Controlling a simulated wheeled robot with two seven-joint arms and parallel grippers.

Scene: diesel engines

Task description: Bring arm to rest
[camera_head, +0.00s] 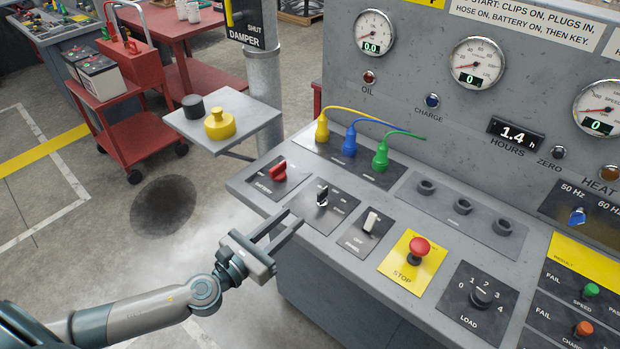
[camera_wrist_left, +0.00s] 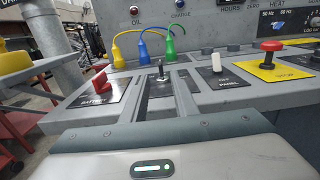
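My left gripper (camera_head: 290,219) is in front of the console's lower left edge, its two fingers apart with nothing between them. In the left wrist view its fingers (camera_wrist_left: 164,82) point at the key switch (camera_wrist_left: 161,75), which lies just beyond the tips. In the head view the key switch (camera_head: 322,196) stands on its dark plate, a little past the fingertips; I see no contact. The red battery switch (camera_head: 279,171) is to its left and the white panel switch (camera_head: 371,221) to its right. My right gripper is not in view.
The grey console (camera_head: 330,249) fills the right side, with a red stop button (camera_head: 419,247) and yellow, blue and green plugs (camera_head: 350,144). A small shelf (camera_head: 258,119) holds a yellow weight-like piece (camera_head: 219,123). A red cart (camera_head: 140,134) stands at the back left. Open floor lies left of the console.

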